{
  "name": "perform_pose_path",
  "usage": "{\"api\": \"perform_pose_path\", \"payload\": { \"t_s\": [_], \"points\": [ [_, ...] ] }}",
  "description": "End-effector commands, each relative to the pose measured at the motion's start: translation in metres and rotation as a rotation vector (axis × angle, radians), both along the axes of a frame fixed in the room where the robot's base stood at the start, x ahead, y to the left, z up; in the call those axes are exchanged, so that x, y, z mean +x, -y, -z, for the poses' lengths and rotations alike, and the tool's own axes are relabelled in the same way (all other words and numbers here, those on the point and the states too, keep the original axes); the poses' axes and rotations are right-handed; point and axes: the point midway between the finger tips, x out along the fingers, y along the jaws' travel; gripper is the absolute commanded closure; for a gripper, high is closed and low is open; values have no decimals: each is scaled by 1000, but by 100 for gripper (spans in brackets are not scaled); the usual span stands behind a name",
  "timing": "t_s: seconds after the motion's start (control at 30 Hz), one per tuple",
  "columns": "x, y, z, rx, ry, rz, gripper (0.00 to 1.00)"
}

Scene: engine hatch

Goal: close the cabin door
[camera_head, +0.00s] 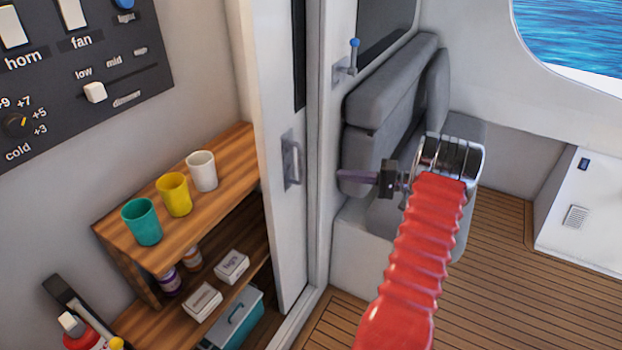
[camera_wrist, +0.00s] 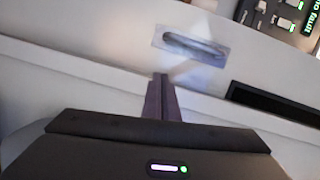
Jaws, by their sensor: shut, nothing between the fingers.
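The white cabin door (camera_head: 268,100) stands at the left side of the doorway, beside the wooden shelf. The opening to its right shows the seat and deck. A recessed metal handle (camera_head: 291,162) sits on the door; it also shows in the wrist view as a grey handle plate (camera_wrist: 190,46). My gripper (camera_head: 343,175) has thin purple fingers, shut and empty, pointing left toward the door, to the right of the handle in the head view. In the wrist view the fingertips (camera_wrist: 161,80) lie below the handle plate, apart from it in the picture. The exact gap cannot be told.
A lever with a blue knob (camera_head: 352,57) is on the white frame right of the door. A grey seat (camera_head: 375,105) is behind my gripper. The wooden shelf (camera_head: 240,160) holds cups and boxes at left. Wooden deck (camera_head: 500,240) lies open at right.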

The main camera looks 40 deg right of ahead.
Motion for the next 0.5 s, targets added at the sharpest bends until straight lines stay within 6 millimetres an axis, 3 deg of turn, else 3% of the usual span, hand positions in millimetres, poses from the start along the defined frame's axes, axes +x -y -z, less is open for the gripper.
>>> {"api": "perform_pose_path", "payload": {
  "t_s": [0.5],
  "points": [
    [3, -2, -7, -30, 44, -6, 100]
  ]
}}
